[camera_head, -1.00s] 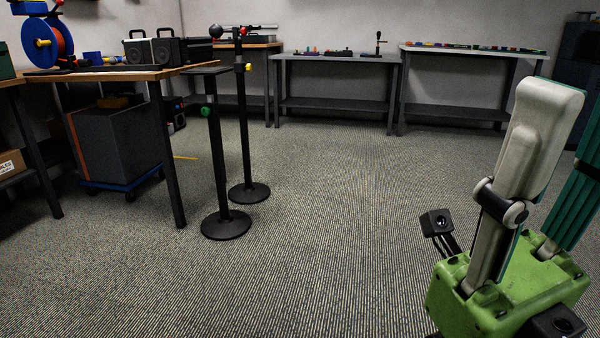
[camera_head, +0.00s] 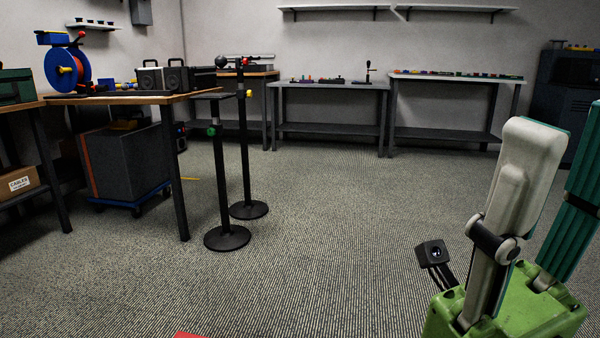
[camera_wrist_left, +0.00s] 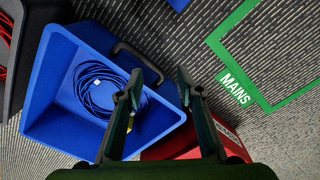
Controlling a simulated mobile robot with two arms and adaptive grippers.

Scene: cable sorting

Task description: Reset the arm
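My right gripper (camera_head: 568,130) is at the right of the head view, pointing up, with a green palm and white and teal fingers. Its fingers stand apart with nothing seen between them. My left gripper (camera_wrist_left: 160,84) shows only in the left wrist view. Its two dark fingers are apart and empty, above the right rim of a blue bin (camera_wrist_left: 50,85). A coiled blue cable (camera_wrist_left: 88,92) lies in that bin. My left arm does not show in the head view.
A red bin (camera_wrist_left: 180,145) is partly behind my left fingers. A black bin (camera_wrist_left: 32,28) with red cable is at the far left. A green floor outline reads MAINS (camera_wrist_left: 236,88). Two black posts (camera_head: 228,238) stand by the left workbench (camera_head: 130,98). The middle floor is open.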

